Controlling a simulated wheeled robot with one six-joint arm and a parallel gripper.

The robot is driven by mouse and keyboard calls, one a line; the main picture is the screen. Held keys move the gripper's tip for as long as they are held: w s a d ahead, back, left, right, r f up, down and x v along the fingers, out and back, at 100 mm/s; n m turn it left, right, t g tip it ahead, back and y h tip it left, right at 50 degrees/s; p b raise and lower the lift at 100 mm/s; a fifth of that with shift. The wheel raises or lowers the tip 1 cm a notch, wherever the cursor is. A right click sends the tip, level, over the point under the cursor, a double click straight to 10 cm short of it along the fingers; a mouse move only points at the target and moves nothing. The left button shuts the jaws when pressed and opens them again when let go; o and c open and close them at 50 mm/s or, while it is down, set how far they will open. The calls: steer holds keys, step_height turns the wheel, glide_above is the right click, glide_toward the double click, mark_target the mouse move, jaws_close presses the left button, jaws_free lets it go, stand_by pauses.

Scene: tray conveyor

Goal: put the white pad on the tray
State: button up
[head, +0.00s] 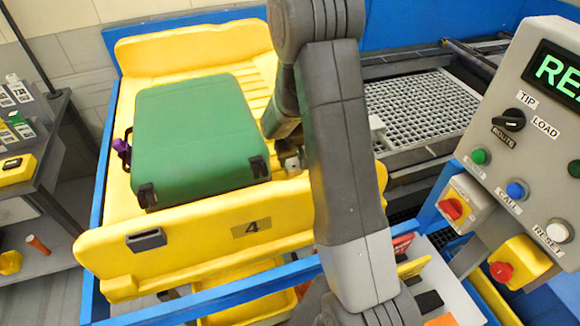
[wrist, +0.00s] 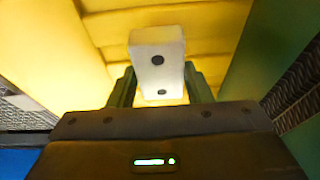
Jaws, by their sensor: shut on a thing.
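The white pad (wrist: 157,65) is a small pale block with two dark dots. It sits between the two fingers of my gripper (wrist: 160,88), which is shut on it. The yellow tray (head: 190,250) is large, with a "4" on its front wall, and carries a green suitcase (head: 195,135). Its yellow floor also shows behind the pad in the wrist view (wrist: 100,35). My gripper is over the tray's right part, beside the suitcase. In the head view my arm hides most of the gripper. I cannot tell whether the pad touches the tray.
The suitcase fills much of the tray and stands close on the right in the wrist view (wrist: 285,90). A control panel (head: 530,150) with knobs and buttons is at the right. A white grid (head: 425,110) lies behind my arm. Dark shelves (head: 50,200) stand at the left.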

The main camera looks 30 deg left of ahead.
steer(key=shift+f, duration=1.1)
steer(key=shift+f+b, duration=0.2)
steer(key=shift+b, duration=0.25)
steer(key=o, duration=1)
steer(key=shift+r, duration=0.1)
steer(key=p+v, duration=0.6)
steer(key=v, duration=0.6)
steer(key=shift+r, duration=0.1)
